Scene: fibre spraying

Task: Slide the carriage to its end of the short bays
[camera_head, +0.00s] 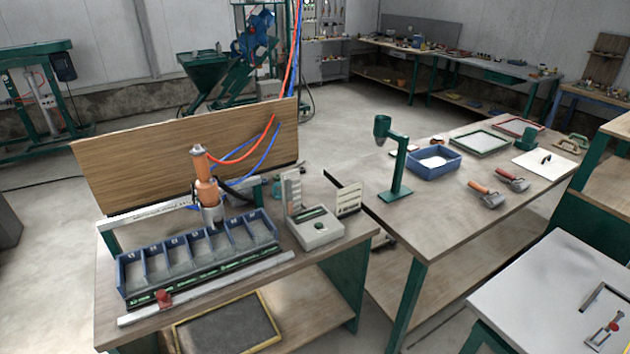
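A blue tray (119,272) divided into several grey-filled bays stands on the near workbench. An orange and grey spray head (207,190) stands upright over the middle of its back side, by a pale rail (130,217) behind the tray. I cannot tell for certain which of these is the carriage, nor which bays are the short ones. Neither of my grippers is in view.
A grey box (315,232) with upright plates stands right of the tray. A wooden board (185,155) rises behind it, with red and blue hoses in front. A yellow-framed dark panel (228,325) lies below the bench top. A green stand (393,160) is on the right-hand table.

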